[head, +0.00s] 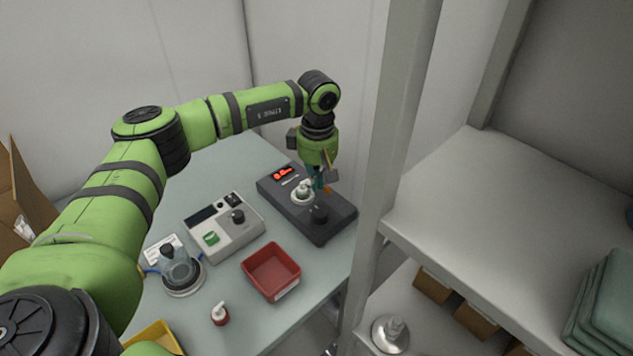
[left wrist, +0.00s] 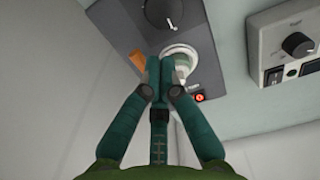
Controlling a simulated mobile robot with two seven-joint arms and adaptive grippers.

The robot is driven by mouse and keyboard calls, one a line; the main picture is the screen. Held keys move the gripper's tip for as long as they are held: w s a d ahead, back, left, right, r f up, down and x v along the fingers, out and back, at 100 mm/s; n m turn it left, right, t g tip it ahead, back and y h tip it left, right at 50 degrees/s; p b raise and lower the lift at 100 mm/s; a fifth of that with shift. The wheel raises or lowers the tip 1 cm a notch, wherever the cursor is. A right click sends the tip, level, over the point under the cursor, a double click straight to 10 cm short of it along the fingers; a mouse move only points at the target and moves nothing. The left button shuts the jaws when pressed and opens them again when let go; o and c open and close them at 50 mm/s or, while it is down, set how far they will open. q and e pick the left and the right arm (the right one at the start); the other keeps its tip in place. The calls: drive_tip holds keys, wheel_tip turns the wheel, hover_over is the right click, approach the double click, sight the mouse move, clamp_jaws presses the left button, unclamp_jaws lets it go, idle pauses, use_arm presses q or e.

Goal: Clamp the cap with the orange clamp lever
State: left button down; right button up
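The dark cap tester box (head: 335,224) stands at the back right of the table, with a white round fitting and cap (head: 302,192) on top. The cap and fitting also show in the left wrist view (left wrist: 183,57), just right of my fingertips. The orange clamp lever (left wrist: 138,59) shows just left of the fingertips; in the head view only a bit of it (head: 327,189) shows by the fingers. My left gripper (left wrist: 161,68) points down at the box with its fingers together, between lever and cap. I see nothing held; contact with the lever is unclear. My right gripper is out of view.
A shelf post (head: 385,150) rises at right.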

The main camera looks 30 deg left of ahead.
use_arm(q)
drive_tip(key=shift+f, duration=0.15)
drive_tip(key=shift+f+b, duration=1.8)
drive_tip(key=shift+f, duration=0.35)
drive_tip(key=shift+w+d, duration=0.1)
drive_tip(key=shift+w+d, duration=0.35)
drive_tip(key=shift+b, duration=0.3)
drive_tip(key=shift+w+d+b, duration=0.3)
drive_tip(key=shift+w, duration=0.15)
